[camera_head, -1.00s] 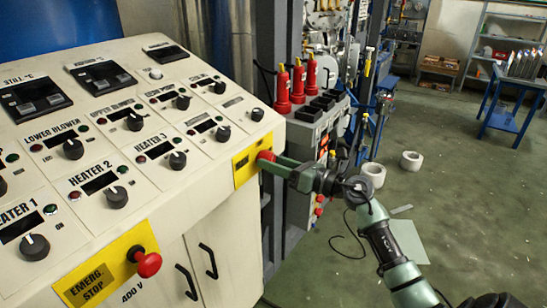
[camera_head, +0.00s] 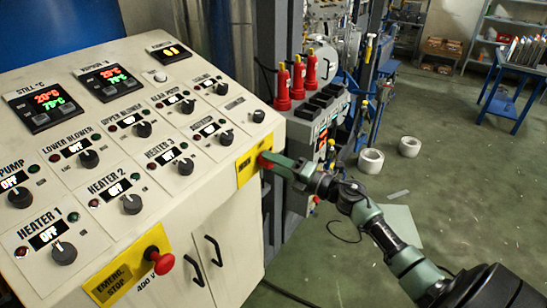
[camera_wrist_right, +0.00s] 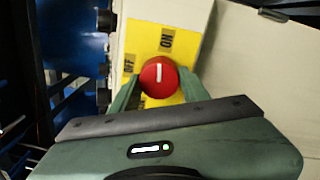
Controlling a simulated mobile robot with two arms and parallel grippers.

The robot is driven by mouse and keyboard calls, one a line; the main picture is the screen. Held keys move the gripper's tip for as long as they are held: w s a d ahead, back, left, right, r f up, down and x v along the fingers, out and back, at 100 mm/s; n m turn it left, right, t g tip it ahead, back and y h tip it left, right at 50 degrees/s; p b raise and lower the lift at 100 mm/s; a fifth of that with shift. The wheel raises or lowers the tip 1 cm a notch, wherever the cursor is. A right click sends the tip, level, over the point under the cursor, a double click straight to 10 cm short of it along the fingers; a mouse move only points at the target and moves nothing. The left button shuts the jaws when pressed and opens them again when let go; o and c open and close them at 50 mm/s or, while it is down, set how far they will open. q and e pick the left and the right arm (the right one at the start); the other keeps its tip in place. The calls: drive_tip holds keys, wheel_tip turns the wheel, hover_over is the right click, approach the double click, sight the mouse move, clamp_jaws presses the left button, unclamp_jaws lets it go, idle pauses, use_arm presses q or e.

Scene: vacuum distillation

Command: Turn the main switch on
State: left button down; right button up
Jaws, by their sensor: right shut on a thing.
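The main switch is a red round knob with a white pointer line, on a yellow plate (camera_head: 249,165) at the right end of the console front. In the right wrist view the red knob (camera_wrist_right: 158,77) sits between the fingers of my right gripper (camera_wrist_right: 160,88), with ON and OFF labels on the plate around it. In the head view my right gripper (camera_head: 272,163) is shut on the knob, which is mostly hidden by the fingers. The pointer line looks upright in the wrist view. The console displays (camera_head: 113,82) are lit. My left gripper is not in view.
A red emergency stop button (camera_head: 163,263) on a yellow plate is lower on the console front. Several heater and blower knobs cover the sloped panel. Red bottle-like parts (camera_head: 298,80) stand on a unit behind. Green floor (camera_head: 450,180) is open at the right.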

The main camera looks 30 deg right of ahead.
drive_tip(key=shift+r+m+p, duration=0.1)
drive_tip(key=shift+m+p, duration=0.4)
drive_tip(key=shift+m, duration=0.5)
drive_tip(key=o, duration=1.4)
drive_tip(key=shift+d, duration=0.1)
drive_tip(key=shift+c, duration=0.2)
drive_tip(key=b+v, duration=0.2)
drive_tip(key=v, duration=0.5)
drive_tip(key=shift+s, duration=0.4)
